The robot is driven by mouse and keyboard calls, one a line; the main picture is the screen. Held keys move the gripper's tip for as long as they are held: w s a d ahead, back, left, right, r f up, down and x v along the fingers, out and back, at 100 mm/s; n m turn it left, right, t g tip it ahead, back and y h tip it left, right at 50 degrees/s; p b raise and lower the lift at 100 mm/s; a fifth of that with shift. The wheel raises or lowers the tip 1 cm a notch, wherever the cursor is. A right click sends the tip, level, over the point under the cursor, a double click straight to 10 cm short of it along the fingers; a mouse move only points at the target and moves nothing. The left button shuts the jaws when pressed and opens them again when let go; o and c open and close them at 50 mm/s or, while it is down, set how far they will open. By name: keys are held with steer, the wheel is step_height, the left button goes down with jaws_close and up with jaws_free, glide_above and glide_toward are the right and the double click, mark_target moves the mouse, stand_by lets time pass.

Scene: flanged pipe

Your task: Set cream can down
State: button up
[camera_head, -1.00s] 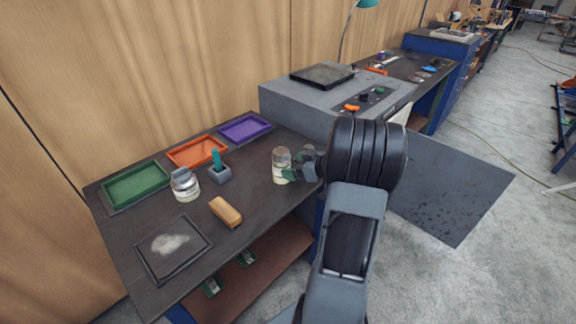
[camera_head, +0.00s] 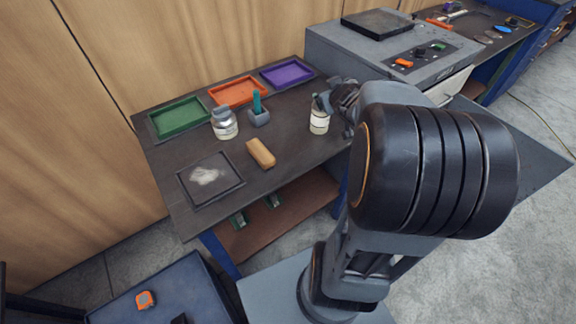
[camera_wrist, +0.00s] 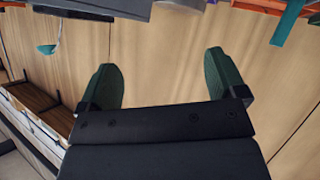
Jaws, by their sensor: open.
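The cream can (camera_head: 319,122) stands upright on the dark workbench, near its right end. My gripper (camera_head: 326,100) is at the can's upper right in the head view and hides part of its top. Whether it touches the can cannot be told. In the wrist view my gripper (camera_wrist: 160,65) has its two green fingers wide apart, with only the wooden wall showing between them. The can is not seen in the wrist view.
Green (camera_head: 180,117), orange (camera_head: 237,92) and purple (camera_head: 287,73) trays line the back. A jar (camera_head: 224,124), a grey holder (camera_head: 259,117), a tan block (camera_head: 261,153) and a black-framed tray (camera_head: 211,180) are left of the can. A grey machine (camera_head: 340,48) stands right.

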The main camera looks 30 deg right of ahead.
steer(key=s+a+f+g+y, duration=0.2)
steer(key=s+a+g, duration=0.2)
steer(key=s+a, duration=0.3)
steer(key=s+a+f+g+y, duration=0.2)
steer(key=s+a, duration=0.6)
steer(key=a, duration=0.7)
steer(key=f+g, duration=0.1)
steer(key=g, duration=0.1)
steer(key=shift+s+g+y, duration=0.3)
steer(key=shift+g, duration=0.1)
steer(key=shift+a, duration=0.1)
